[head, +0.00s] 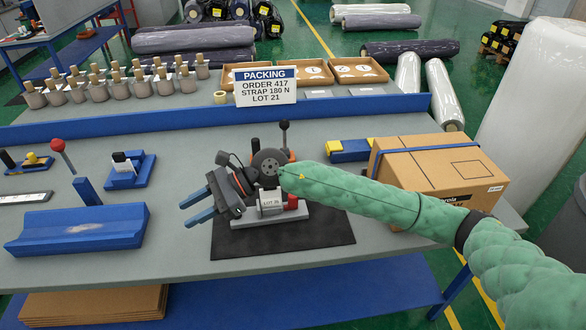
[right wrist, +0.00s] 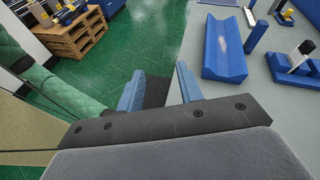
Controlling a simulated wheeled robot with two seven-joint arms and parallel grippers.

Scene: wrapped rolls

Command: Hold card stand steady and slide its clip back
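A small blue stand (head: 130,178) with an upright white card and a black piece (head: 119,157) at its top is on the table at left. It looks like the card stand; the black piece may be its clip. It also shows at the right of the right wrist view (right wrist: 297,66). My right gripper (head: 185,215) reaches in from the right and points left, over the left edge of the dark mat. Its blue fingers are apart, with nothing between them (right wrist: 160,70). It is right of the stand and nearer me, not touching it. My left gripper is not in view.
A strapping device (head: 270,165) with a LOT card stands on the dark mat (head: 300,232) beside my right wrist. A carton (head: 435,165) stands at right. A blue rail (head: 200,118) crosses behind.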

